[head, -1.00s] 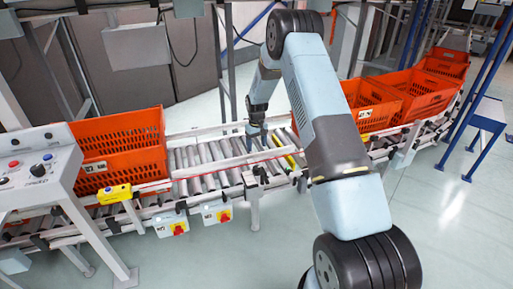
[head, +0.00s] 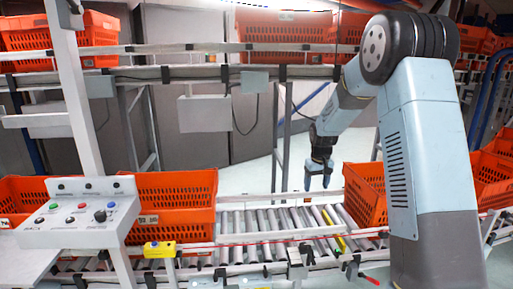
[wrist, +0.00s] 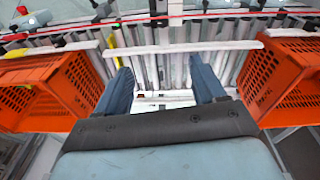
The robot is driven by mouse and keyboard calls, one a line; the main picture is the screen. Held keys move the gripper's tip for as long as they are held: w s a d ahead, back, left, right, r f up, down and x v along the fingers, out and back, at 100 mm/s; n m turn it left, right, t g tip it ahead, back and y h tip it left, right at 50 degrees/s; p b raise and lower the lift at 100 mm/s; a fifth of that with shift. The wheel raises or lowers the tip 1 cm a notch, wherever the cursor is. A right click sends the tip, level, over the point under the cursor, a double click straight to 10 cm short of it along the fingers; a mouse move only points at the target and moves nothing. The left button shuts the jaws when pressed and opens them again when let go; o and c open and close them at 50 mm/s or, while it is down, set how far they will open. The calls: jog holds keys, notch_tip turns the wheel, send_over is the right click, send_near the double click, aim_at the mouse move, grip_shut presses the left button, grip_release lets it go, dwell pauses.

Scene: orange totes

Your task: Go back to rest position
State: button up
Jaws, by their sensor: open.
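My gripper (head: 318,174) hangs open and empty above the roller conveyor (head: 262,222) in the head view. It points down, between the orange totes on the left and those on the right. In the wrist view the two blue fingers of my gripper (wrist: 166,92) are spread apart, with only rollers and a white rail showing between them. Orange totes also show on both sides in the wrist view, one at the left (wrist: 50,90) and one at the right (wrist: 285,75), apart from the fingers.
Orange totes stand at the left (head: 172,190) and right (head: 364,190) of the conveyor. An upper conveyor (head: 200,70) carries more totes behind. A control panel (head: 80,212) on a post stands at the left front. Bare rollers lie between the lower totes.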

jog(key=s+r+m+t, duration=0.1)
jog(key=s+r+t, duration=0.1)
jog(key=s+r, duration=1.7)
jog(key=s+r+m+t, duration=0.1)
jog(key=s+t, duration=0.1)
jog(key=s, duration=2)
jog(key=shift+s+d+r, duration=0.25)
jog(key=shift+s+d, duration=0.05)
jog(key=shift+d, duration=0.05)
